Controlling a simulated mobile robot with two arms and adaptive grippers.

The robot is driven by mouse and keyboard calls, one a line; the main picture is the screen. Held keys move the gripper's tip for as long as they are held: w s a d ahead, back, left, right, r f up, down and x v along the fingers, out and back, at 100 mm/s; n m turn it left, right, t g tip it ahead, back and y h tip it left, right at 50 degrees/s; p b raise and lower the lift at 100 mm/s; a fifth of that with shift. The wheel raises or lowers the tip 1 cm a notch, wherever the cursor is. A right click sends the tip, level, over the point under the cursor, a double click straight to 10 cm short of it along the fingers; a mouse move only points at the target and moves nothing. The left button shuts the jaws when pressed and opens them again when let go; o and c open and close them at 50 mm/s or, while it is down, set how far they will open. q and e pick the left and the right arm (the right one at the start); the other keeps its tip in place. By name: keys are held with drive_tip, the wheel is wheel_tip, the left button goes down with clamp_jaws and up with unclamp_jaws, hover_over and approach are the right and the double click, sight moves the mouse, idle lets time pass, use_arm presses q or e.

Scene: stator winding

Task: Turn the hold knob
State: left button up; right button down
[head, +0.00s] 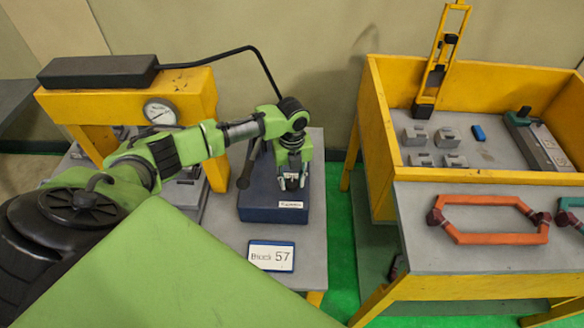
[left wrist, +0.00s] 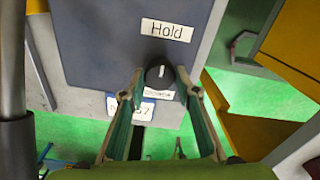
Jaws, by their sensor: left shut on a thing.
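The hold knob (left wrist: 159,77) is a small black dial with a white pointer line. It sits on a dark blue box (left wrist: 110,40), below a white "Hold" label (left wrist: 165,30) in the left wrist view. My left gripper (left wrist: 160,74) is shut on the knob, with a finger on each side of it. The pointer line runs roughly upright towards the label. In the head view my left gripper (head: 291,181) reaches down to the blue box (head: 262,206) on the grey table and hides the knob. My right gripper is not in view.
A "Block 57" sign (head: 271,256) lies in front of the box. A black lever (head: 247,165) stands beside the box. A yellow press frame with a gauge (head: 160,112) is at left. A yellow-walled workbench with an orange coil (head: 490,238) is at right, across a green floor gap.

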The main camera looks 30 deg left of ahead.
sight(292, 183)
use_arm(q)
drive_tip(key=shift+r, duration=0.1)
drive_tip(key=o, duration=1.1)
wheel_tip(292, 183, up, 12)
idle(0.5)
